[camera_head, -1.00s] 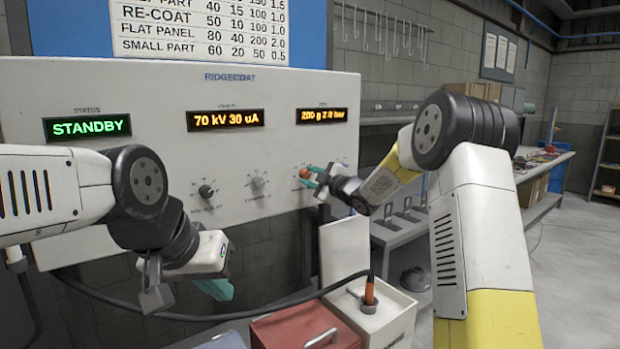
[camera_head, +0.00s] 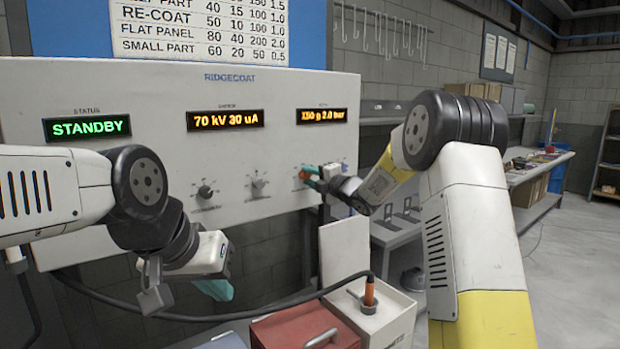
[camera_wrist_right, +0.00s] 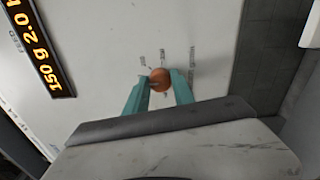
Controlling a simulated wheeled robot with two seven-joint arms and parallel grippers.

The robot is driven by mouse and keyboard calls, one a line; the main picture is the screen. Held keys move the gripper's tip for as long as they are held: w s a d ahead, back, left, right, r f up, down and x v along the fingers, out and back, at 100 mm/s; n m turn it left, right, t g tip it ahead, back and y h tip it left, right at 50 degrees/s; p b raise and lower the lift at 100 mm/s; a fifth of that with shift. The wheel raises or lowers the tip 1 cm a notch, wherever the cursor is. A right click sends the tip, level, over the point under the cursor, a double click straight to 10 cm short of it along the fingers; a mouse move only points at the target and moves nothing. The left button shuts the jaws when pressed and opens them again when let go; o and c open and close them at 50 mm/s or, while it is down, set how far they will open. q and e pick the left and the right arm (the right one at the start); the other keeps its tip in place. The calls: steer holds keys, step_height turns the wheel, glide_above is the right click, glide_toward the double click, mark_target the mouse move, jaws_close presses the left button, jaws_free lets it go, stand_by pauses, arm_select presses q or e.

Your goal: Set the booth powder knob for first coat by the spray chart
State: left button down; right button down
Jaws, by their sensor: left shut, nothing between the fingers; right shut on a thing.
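The orange powder knob (camera_head: 304,173) is on the white control panel (camera_head: 110,90), below the right display (camera_head: 321,116), which reads 150 g 2.0 bar. My right gripper (camera_head: 312,176) is shut on the orange knob. In the right wrist view the teal fingers (camera_wrist_right: 160,92) are on either side of the knob (camera_wrist_right: 160,76), and small printed labels surround it. The spray chart (camera_head: 200,28) is above the panel; its top is cut off. Visible rows include RE-COAT, FLAT PANEL and SMALL PART. My left gripper (camera_head: 218,290) hangs below the panel, shut and empty.
The status display (camera_head: 87,127) reads STANDBY and the middle display (camera_head: 225,119) reads 70 kV 30 uA. Two other knobs, a black one (camera_head: 205,191) and a grey one (camera_head: 258,183), sit left of the orange knob. A red box (camera_head: 285,330) and a white box (camera_head: 385,320) stand below.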

stand_by(0.3)
steer(key=c, duration=1.1)
jaws_free()
steer(key=shift+o, duration=0.2)
steer(key=v, duration=0.8)
